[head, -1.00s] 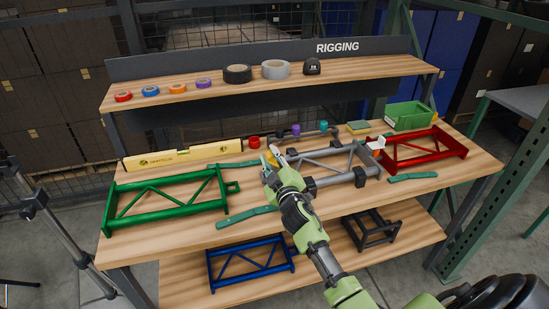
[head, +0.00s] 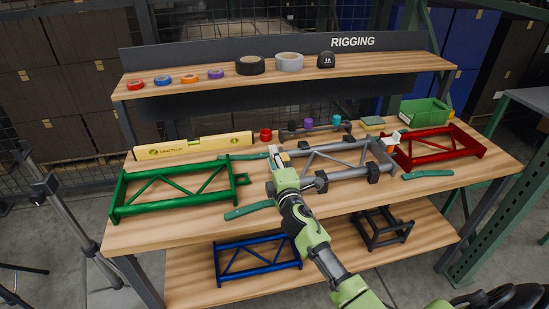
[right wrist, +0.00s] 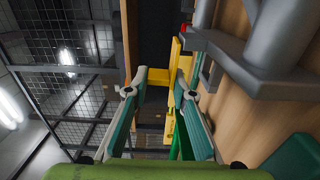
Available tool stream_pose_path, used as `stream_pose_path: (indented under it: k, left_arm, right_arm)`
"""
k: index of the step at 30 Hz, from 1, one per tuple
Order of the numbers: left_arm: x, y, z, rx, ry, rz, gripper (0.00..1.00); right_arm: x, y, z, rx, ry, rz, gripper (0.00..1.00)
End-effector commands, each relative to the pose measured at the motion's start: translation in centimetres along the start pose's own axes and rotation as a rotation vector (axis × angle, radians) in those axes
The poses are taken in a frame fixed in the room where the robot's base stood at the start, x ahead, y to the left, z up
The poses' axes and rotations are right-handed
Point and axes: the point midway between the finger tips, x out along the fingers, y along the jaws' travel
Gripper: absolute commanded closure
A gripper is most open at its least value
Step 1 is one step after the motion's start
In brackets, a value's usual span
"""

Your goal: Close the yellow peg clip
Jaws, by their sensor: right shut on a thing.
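The yellow peg clip (right wrist: 157,76) shows in the right wrist view between the tips of my two fingers, with a yellow upright part beside it. In the head view only a small yellow piece (head: 285,158) of it shows at my fingertips, by the left end of the grey truss frame (head: 345,172). My right gripper (head: 278,153) reaches over the bench from the front and is shut on the clip; it also shows in the right wrist view (right wrist: 162,82). The fingers hide much of the clip in the head view. My left gripper is out of view.
A green frame (head: 180,203) stands to the left and a red frame (head: 437,154) to the right. A yellow level (head: 195,148) and small colored rolls lie behind. Green straps (head: 249,210) lie along the front. A shelf (head: 205,88) with tape rolls stands above the back.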

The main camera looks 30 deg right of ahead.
Motion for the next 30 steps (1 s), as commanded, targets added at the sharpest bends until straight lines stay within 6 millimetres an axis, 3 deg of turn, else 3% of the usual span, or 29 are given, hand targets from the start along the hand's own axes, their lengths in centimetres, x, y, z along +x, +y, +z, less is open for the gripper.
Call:
stream_pose_path:
  k: [17, 18, 19, 30]
  left_arm:
    - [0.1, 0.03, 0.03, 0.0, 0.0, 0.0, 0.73]
    - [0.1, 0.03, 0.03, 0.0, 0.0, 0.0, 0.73]
    - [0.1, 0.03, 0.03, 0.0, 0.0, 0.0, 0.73]
    - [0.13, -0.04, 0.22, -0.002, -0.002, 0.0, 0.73]
  right_arm:
    - [0.17, 0.46, 0.12, -0.039, -0.003, 0.01, 0.98]
    - [0.17, 0.46, 0.12, -0.038, -0.003, 0.01, 0.72]
    - [0.17, 0.46, 0.11, -0.038, -0.003, 0.01, 0.64]
    - [-0.08, 0.02, -0.04, -0.035, 0.0, 0.003, 0.63]
